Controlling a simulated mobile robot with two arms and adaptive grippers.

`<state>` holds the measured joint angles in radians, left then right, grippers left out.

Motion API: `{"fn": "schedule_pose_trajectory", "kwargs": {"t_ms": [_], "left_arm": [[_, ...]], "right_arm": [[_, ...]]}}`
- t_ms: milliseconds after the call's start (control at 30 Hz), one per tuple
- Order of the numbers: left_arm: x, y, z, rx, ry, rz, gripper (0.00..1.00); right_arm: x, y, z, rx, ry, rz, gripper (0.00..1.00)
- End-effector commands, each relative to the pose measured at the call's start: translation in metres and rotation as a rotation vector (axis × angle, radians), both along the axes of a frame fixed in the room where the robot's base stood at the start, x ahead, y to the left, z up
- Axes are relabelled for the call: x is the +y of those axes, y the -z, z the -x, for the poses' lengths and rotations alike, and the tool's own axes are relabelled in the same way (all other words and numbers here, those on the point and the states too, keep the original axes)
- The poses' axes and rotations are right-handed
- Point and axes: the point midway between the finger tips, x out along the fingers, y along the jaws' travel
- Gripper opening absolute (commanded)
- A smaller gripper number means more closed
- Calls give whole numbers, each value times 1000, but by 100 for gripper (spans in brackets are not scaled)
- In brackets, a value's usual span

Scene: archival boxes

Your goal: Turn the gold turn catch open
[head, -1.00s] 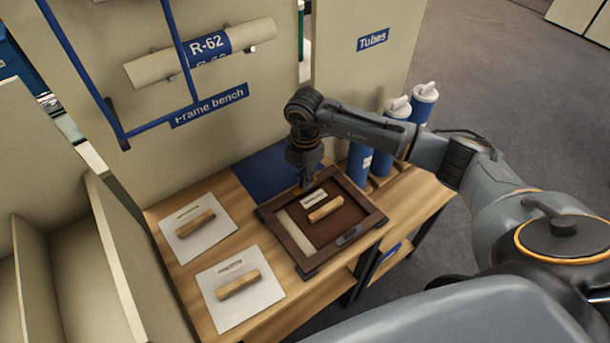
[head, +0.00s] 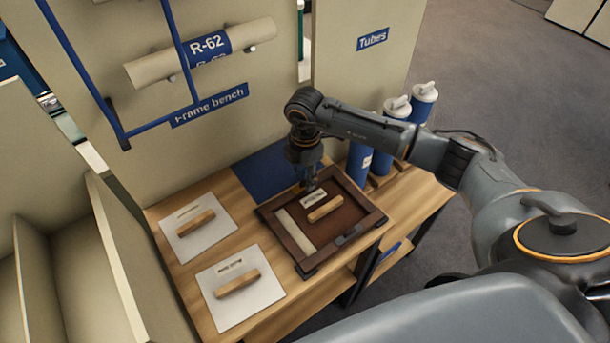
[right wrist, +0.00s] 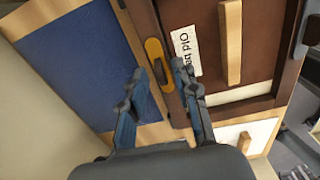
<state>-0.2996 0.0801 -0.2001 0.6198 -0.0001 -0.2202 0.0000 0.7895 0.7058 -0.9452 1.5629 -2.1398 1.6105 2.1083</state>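The gold turn catch (right wrist: 154,52) shows in the right wrist view as a long rounded gold piece with a darker part at its lower end. It lies roughly along the edge of a dark brown frame (right wrist: 150,20), which lies flat on the bench and also shows in the head view (head: 290,234). My right gripper (right wrist: 158,70) is open, with one fingertip on each side of the catch's lower end. I cannot tell whether they touch it. In the head view my right gripper (head: 310,186) points down at the frame's far edge and hides the catch. My left gripper is not in view.
A label (head: 313,198) and a wooden bar (head: 325,209) are on the frame's panel. A blue mat (head: 262,172) lies behind the frame. Two white boards (head: 190,243) with wooden bars lie left. Blue tubes (head: 360,163) stand close on the right, beneath my right arm.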

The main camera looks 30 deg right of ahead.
Motion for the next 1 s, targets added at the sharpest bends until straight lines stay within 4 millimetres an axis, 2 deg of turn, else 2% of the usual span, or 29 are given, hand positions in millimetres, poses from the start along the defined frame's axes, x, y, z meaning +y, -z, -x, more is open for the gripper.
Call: {"fn": "schedule_pose_trajectory", "kwargs": {"t_ms": [200, 333, 733, 900, 1000], "left_arm": [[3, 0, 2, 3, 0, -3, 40], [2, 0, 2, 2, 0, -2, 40], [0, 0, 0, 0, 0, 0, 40], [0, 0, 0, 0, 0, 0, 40], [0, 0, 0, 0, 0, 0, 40]], "right_arm": [[1, 0, 1, 1, -2, -1, 30], [1, -11, 0, -1, -2, -2, 30], [0, -92, -1, -3, -2, -1, 30], [0, -113, 0, -1, -1, 0, 30], [0, -118, 0, 1, -1, -1, 30]]}}
